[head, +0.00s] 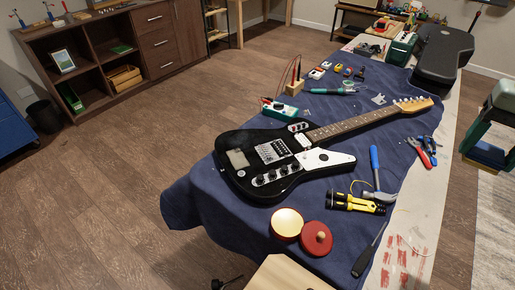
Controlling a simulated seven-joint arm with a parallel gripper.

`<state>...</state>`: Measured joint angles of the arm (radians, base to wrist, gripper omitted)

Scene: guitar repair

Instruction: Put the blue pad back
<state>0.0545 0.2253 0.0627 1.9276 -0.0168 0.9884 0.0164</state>
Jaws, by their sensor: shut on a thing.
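I cannot make out a separate small blue pad with certainty. A dark blue cloth (190,190) covers the bench and hangs over its left side. At the right edge, a cut-off grey and dark green thing (490,122) has a flat blue part (487,156) with some yellow low on it; I cannot tell what it is. A black electric guitar (285,165) lies on the cloth, its neck toward the upper right. I see no part that is clearly my gripper.
An open round red tin (287,223) and its red lid (316,238) lie near the front. A blue-handled hammer (375,170), yellow-black tools (352,202), pliers (423,150) and a screwdriver (370,250) lie right of the guitar. A black case (443,52) lies at the back.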

